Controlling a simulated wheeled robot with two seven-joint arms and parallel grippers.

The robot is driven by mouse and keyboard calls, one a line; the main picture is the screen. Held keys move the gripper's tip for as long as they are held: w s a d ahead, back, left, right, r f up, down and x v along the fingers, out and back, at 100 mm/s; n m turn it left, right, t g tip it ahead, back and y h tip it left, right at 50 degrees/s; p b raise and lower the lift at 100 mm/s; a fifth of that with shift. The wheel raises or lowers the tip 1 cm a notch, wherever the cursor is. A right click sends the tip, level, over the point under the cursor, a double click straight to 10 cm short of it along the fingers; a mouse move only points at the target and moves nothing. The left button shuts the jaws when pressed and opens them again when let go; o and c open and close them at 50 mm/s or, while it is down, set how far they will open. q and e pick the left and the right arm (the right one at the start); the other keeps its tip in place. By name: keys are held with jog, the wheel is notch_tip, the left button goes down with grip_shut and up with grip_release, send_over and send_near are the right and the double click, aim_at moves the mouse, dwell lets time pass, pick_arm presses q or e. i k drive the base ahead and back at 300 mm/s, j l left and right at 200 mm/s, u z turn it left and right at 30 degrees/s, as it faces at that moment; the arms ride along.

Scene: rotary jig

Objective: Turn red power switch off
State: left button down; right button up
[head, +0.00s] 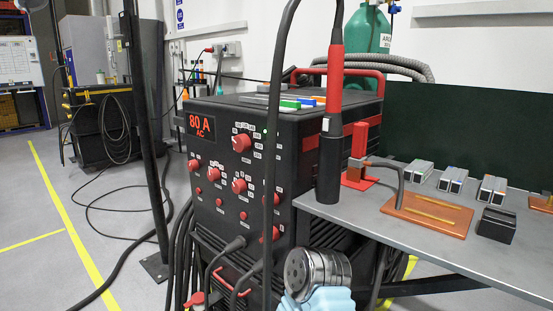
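A black welding machine (226,170) with a red "80 A AC" display (201,125) stands in the middle of the head view. Its front panel carries several red knobs, among them a large one (241,142) at the upper right. Another red knob (275,234) sits low on the right, partly behind a hanging black cable. I cannot tell which one is the power switch. No gripper fingers show. A silver cylinder with a light blue part (318,276) is at the bottom centre, below and right of the panel; I cannot tell whether it is mine.
A red and black torch (334,125) hangs on a cable before the machine's right side. A grey table (350,210) at the right bears a copper plate (428,215) and several metal blocks. A dark post (146,140) stands left of the machine. Cables lie on the floor.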

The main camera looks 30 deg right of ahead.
aim_at(275, 233)
jog(key=j+z, duration=0.15)
jog(key=z, duration=0.25)
jog(key=j+z, duration=0.15)
jog(key=z, duration=0.25)
jog(key=j+z, duration=0.15)
jog(key=z, duration=0.25)
